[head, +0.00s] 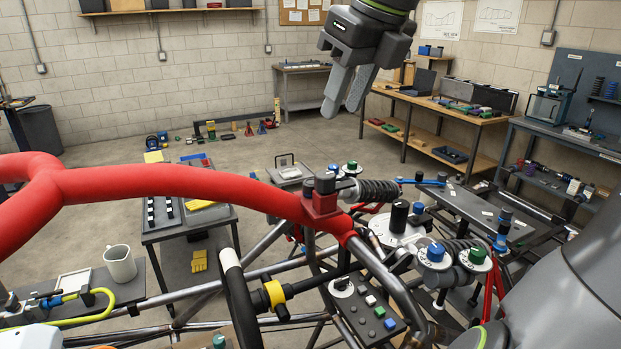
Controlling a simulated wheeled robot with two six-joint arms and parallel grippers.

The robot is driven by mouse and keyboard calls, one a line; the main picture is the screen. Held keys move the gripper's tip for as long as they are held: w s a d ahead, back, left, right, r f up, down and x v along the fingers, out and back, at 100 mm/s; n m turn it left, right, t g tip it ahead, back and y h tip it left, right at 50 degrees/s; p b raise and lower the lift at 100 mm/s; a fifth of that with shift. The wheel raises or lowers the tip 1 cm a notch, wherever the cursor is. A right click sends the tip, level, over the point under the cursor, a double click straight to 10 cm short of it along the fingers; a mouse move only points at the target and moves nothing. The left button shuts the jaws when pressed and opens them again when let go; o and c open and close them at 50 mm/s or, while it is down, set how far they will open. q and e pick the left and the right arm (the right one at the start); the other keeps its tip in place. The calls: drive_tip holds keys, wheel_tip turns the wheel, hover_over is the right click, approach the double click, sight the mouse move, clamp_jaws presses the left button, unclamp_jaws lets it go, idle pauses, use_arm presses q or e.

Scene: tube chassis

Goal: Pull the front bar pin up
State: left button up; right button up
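A thick red padded bar (180,182) of the tube chassis runs across the left and middle of the head view. A red block with a dark top (322,196) sits on its right end, beside a dark coil spring; I cannot tell whether this is the front bar pin. My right gripper (341,110) hangs in the air at the top, fingers pointing down, well above the chassis and touching nothing. Its two grey fingers lie close together with nothing visible between them; I cannot tell whether they meet. My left gripper is not in view.
A button panel (366,309), blue and green caps and springs crowd the right. A white mug (120,263) stands at the left.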

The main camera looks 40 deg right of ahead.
drive_tip(key=b, duration=0.3)
approach(311, 182)
drive_tip(key=x, duration=0.3)
drive_tip(key=shift+w+f, duration=0.1)
drive_tip(key=shift+f, duration=0.15)
drive_tip(key=x, duration=0.4)
drive_tip(key=shift+w+f, duration=0.1)
drive_tip(key=shift+f, duration=0.05)
drive_tip(key=shift+w+f, duration=0.15)
drive_tip(key=shift+f, duration=0.2)
clamp_jaws()
